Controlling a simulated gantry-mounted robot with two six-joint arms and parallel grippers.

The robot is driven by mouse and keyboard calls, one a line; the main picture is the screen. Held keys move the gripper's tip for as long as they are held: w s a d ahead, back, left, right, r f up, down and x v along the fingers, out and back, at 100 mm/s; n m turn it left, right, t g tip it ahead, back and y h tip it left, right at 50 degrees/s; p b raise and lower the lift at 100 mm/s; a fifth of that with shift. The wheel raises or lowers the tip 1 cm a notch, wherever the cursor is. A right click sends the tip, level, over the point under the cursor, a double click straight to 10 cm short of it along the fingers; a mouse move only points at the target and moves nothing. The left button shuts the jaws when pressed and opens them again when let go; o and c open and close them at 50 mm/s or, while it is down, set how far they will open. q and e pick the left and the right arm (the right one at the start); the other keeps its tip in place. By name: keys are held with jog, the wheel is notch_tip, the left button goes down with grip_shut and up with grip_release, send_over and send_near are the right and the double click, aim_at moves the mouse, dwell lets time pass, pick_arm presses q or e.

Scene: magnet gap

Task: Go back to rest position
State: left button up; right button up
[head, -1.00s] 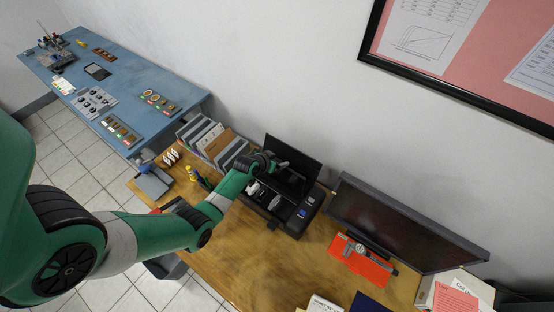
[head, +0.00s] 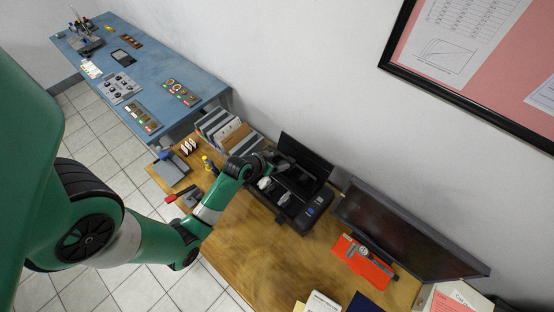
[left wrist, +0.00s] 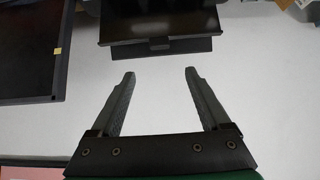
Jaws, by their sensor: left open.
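My left arm comes in from the left in the head view, over the wooden desk. Its left gripper (head: 284,163) is in front of the raised black lid of an open black case and partly blends with it. In the left wrist view the gripper (left wrist: 160,72) has its two fingers wide apart with nothing between them. A pale wall surface and dark panels lie beyond the fingertips. My right gripper is in neither view.
The open black case (head: 318,200) holds white pieces. A dark monitor (head: 400,232) and an orange-red sheet with a gauge (head: 362,262) are to its right. Binders (head: 222,130) stand behind the arm. A blue bench (head: 150,82) is at the upper left. The desk front (head: 250,262) is clear.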

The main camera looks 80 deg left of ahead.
pick_arm(q)
jog(key=shift+d, duration=0.1)
dwell(0.3)
jog(key=w+d+r+m+t+h, duration=0.1)
jog(key=w+d+r+m+t, duration=0.3)
jog(key=w+r, duration=0.95)
jog(key=w+d+r+m+t, duration=0.1)
jog(key=w+d+r+t, duration=0.15)
jog(key=r, duration=0.35)
jog(key=w+d+r+t+h, duration=0.1)
jog(key=w+d+r, duration=0.25)
jog(key=r, duration=0.25)
jog(key=w+d+r+m+t, duration=0.1)
jog(key=w+d+r+t, duration=0.1)
jog(key=w+d+r, duration=0.3)
jog(key=s+d+r+m+t+h, duration=0.15)
jog(key=d+r, duration=0.35)
jog(key=r, duration=0.5)
jog(key=s+d+r+m+t+h, duration=0.1)
jog(key=s+d+r+t+h, duration=0.3)
jog(key=r, duration=0.7)
jog(key=s+d+r+t, duration=0.2)
jog(key=s+r, duration=0.3)
jog(key=r, duration=0.3)
jog(key=s+d+r+t, duration=0.3)
jog(key=s+r, duration=0.3)
jog(key=r, duration=0.2)
jog(key=shift+s+r+n, duration=0.15)
jog(key=shift+s+n, duration=0.1)
jog(key=shift+n, duration=0.2)
